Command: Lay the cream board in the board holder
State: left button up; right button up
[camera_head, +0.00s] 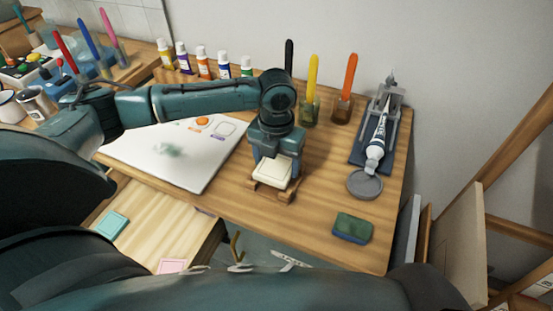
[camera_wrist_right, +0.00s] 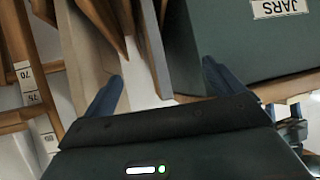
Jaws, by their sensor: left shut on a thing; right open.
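The cream board (camera_head: 270,174) is a small pale square block near the middle of the table in the head view. My left gripper (camera_head: 274,163) points down over it and is shut on it. The brown wooden board holder (camera_head: 284,196) shows directly beneath and around the board's near side. The board looks roughly flat at the holder; I cannot tell whether it rests fully in it. The gripper hides the board's far side. My right gripper (camera_wrist_right: 163,82) is open and empty in the right wrist view, away from the board.
A white sheet (camera_head: 190,165) lies left of the holder. A green sponge (camera_head: 352,228), a grey round lid (camera_head: 365,184) and a tube on a stand (camera_head: 378,135) are to the right. Jars with tools stand behind. An open drawer (camera_head: 155,225) is at the front left.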

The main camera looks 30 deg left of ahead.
pick_arm(q)
jog(key=shift+f, duration=0.55)
jog(key=o, duration=1)
jog(key=shift+o, duration=0.2)
notch_tip(320, 180, up, 13)
dwell(0.3)
